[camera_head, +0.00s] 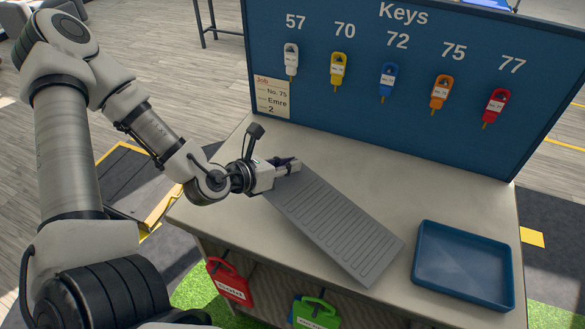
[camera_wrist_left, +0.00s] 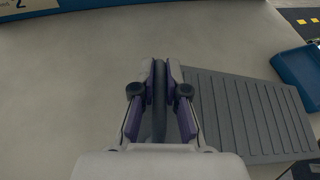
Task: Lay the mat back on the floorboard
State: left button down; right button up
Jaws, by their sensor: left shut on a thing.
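The grey ribbed mat (camera_head: 335,225) is over the pale bench top, slanting from my left gripper toward the front right. It also shows in the left wrist view (camera_wrist_left: 245,112), to the right of the fingers. My left gripper (camera_head: 288,165) is at the mat's far left end. In the left wrist view its fingers (camera_wrist_left: 160,72) are closed on a thin dark grey part of the mat. I cannot tell whether the mat touches the bench top. No scooter floorboard can be made out. My right gripper is not in view.
A blue tray (camera_head: 463,265) stands empty on the bench, right of the mat. A blue key board (camera_head: 420,120) with several hanging keys rises behind. The bench top (camera_head: 385,180) is clear between them. Red (camera_head: 229,283) and green (camera_head: 315,312) tags hang at the bench front.

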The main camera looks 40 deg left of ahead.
pick_arm(q)
jog(key=w+a, duration=0.1)
jog(key=w, duration=0.1)
jog(key=w+a, duration=0.2)
jog(key=w+a+f, duration=0.1)
jog(key=w, duration=0.2)
jog(key=shift+a, duration=0.25)
notch_tip(320, 180, down, 3)
jog(key=shift+s+b, duration=0.15)
jog(key=shift+b, duration=0.75)
jog(key=shift+f, duration=0.15)
jog(key=c, duration=1.2)
grip_release()
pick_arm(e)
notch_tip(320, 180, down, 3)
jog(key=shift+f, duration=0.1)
